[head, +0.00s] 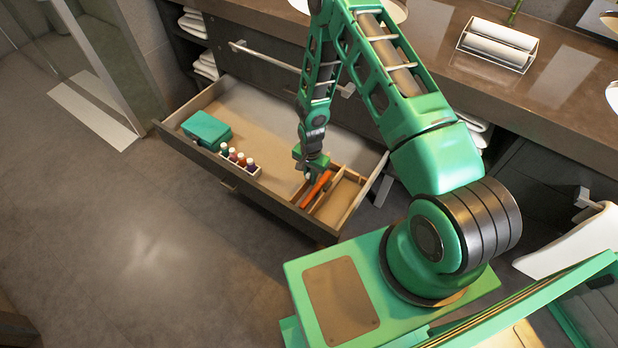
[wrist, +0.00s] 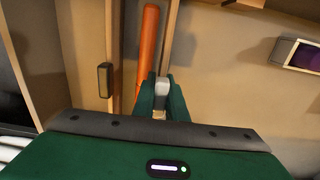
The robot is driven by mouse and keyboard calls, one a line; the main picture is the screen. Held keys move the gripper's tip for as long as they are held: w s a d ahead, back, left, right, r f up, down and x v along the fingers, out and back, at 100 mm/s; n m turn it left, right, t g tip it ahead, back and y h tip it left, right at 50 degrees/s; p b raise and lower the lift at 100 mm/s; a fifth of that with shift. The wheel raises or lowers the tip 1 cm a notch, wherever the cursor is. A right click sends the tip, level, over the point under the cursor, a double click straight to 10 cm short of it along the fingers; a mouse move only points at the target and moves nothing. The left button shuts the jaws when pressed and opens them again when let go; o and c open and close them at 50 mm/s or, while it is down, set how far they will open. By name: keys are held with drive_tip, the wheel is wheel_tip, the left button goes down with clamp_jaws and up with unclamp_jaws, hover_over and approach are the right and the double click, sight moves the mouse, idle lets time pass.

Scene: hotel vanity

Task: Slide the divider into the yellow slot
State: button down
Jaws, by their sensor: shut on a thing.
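My gripper (head: 314,174) is low over the right part of the open drawer; it also shows in the wrist view (wrist: 162,92). Its fingers are shut on a thin pale wooden strip, which I take to be the divider (wrist: 171,42). The strip runs away from the fingertips, just right of an orange stick-like object (wrist: 148,48). The orange object also shows in the head view (head: 316,190), lying in the wooden compartments. The fingers hide the strip's near end. I cannot make out a yellow slot in either view.
The drawer (head: 262,118) also holds a teal box (head: 206,128) and a white rack with several small bottles (head: 240,160). Wooden compartment walls (head: 347,197) stand at the right end. The drawer floor between the box and my gripper is mostly clear.

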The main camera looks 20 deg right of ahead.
drive_tip(key=shift+f, duration=0.55)
drive_tip(key=c, duration=1.7)
unclamp_jaws()
wheel_tip(320, 180, up, 11)
drive_tip(key=shift+f, duration=0.1)
drive_tip(key=shift+w, duration=0.1)
